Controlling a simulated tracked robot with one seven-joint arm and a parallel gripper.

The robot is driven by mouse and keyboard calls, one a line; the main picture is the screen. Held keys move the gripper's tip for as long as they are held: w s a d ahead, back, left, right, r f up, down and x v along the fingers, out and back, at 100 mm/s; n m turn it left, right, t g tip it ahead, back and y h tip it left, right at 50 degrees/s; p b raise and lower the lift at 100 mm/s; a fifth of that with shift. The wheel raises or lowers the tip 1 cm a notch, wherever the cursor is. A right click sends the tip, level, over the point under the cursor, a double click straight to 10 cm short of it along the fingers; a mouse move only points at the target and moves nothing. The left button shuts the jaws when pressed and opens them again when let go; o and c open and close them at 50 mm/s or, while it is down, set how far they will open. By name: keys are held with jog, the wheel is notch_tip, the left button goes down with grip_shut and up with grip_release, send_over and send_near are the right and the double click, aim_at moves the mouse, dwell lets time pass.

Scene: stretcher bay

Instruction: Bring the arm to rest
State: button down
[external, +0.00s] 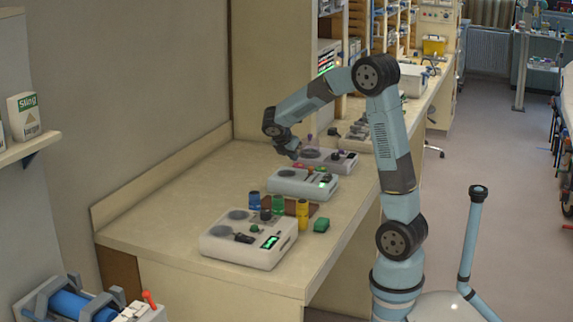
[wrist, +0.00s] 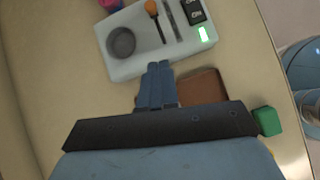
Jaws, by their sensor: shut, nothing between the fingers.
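My blue arm reaches from the right over the long beige bench (external: 165,220) in the external view, its elbow high and its forearm sloping down to the left. My gripper (external: 294,154) hangs above the bench near the middle white device (external: 290,190), apart from it as far as I can tell. In the wrist view my gripper (wrist: 158,66) has its two blue fingers together with nothing between them. Ahead of the fingertips is a pale device (wrist: 135,68) with a round grey dial, an orange-topped piece, a dark panel and a lit green display.
A front white device (external: 225,250), blue, green and yellow cylinders, and a green block (external: 321,225) stand on the bench. The green block also shows in the wrist view (wrist: 267,121), near a brown mat (wrist: 205,88). The bench's left part is clear. A shelf holds a Sling box (external: 25,117).

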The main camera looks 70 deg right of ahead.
jog(key=s+a+r+m+t+y, duration=0.3)
jog(key=s+a+m, duration=0.4)
jog(key=s+a, duration=0.5)
jog(key=s+a+r+m+t+y, duration=0.3)
jog(key=s+a+m, duration=0.5)
jog(key=s+a, duration=0.4)
jog(key=a+r+y, duration=0.1)
jog(key=a, duration=0.1)
jog(key=shift+s+a+r+t+y, duration=0.2)
jog(key=shift+a+r+t+y, duration=0.1)
jog(key=shift+r+y, duration=0.1)
dwell(0.8)
